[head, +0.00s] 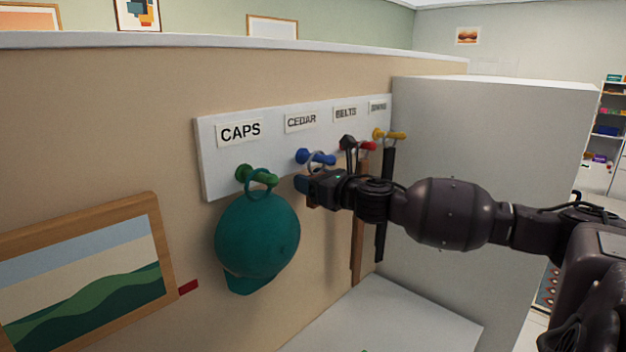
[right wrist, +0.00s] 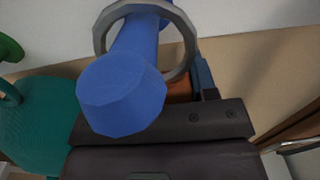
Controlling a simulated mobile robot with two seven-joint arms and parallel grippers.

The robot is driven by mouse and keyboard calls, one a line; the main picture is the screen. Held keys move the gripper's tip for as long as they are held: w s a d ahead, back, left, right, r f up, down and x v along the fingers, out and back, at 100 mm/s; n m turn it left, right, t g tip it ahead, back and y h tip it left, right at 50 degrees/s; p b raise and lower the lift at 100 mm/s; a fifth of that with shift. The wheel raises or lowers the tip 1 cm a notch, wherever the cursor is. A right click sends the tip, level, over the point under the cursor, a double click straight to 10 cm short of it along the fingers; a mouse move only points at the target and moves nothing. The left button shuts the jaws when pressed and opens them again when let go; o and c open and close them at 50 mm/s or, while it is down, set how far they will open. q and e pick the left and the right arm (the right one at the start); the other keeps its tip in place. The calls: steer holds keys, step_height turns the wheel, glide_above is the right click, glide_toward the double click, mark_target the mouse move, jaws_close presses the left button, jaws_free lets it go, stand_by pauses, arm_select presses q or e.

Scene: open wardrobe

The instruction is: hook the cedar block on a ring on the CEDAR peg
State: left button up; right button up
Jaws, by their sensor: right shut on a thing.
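The blue CEDAR peg (head: 323,159) sticks out of the white board under the CEDAR label (head: 301,121). A grey ring (right wrist: 183,31) is around the peg's shaft, behind its wide blue end, in the right wrist view. The ring also shows at the peg in the head view. My right gripper (head: 307,188) is just below the peg, shut on the cedar block (right wrist: 179,90). Only a small orange-brown part of the block shows; the fingers hide most of it. Whether the ring rests on the peg cannot be told. My left gripper is not in view.
A teal cap (head: 258,240) hangs from the green CAPS peg (head: 257,176), close left of my gripper. Brown and black belts (head: 386,205) hang at the right, behind my arm. A white panel (head: 480,150) stands farther right. A framed picture (head: 85,265) is at the lower left.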

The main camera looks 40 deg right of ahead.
stand_by(0.4)
steer(key=o, duration=1)
steer(key=shift+s+d+f+b, duration=0.1)
steer(key=shift+s+b, duration=0.2)
steer(key=shift+s, duration=0.5)
steer(key=s+b, duration=0.1)
steer(key=s, duration=0.8)
steer(key=shift+d, duration=0.4)
